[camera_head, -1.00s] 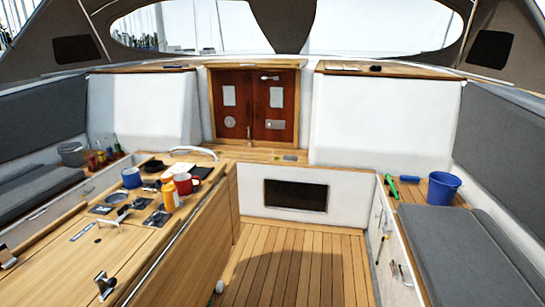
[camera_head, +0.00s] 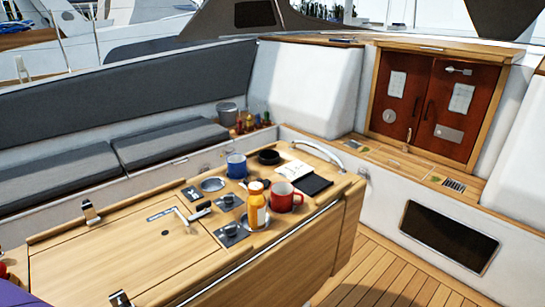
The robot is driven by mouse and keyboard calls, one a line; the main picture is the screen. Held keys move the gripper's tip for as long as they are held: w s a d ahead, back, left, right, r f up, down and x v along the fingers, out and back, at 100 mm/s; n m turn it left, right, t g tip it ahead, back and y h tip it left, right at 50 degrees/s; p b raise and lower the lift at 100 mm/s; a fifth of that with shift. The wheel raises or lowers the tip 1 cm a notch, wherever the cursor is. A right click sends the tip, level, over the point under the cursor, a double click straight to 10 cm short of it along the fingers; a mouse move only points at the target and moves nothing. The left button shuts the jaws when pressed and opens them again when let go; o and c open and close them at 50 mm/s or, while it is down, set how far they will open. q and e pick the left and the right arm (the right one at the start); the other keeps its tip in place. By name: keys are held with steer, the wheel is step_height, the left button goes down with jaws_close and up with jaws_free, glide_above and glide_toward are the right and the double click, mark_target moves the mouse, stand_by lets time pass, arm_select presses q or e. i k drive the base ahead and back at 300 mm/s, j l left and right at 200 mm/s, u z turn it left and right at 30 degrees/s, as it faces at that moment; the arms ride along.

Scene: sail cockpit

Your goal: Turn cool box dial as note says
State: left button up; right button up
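A wooden table box (camera_head: 130,245) with a hinged-looking lid and metal latches fills the lower left; I cannot tell for sure that it is the cool box. Neither of my grippers shows.
An orange bottle (camera_head: 257,206), red mug (camera_head: 283,197) and blue mug (camera_head: 236,166) stand near the knobs. A black notebook (camera_head: 314,185) lies beside the sheet. Papers hang on the red doors (camera_head: 427,108). Free wooden floor (camera_head: 385,280) lies right of the table.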

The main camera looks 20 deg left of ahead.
mark_target(230, 230)
steer(key=i+l+u, duration=0.65)
steer(key=u, duration=0.3)
steer(key=i+l+u, duration=0.1)
steer(key=l, duration=0.2)
steer(key=i+l+u, duration=0.15)
steer(key=l, duration=0.2)
steer(key=k+j, duration=0.3)
steer(key=k+j+u, duration=0.2)
steer(key=u, duration=0.25)
steer(key=k+j+u, duration=0.2)
steer(key=j+u, duration=0.25)
steer(key=l, duration=0.1)
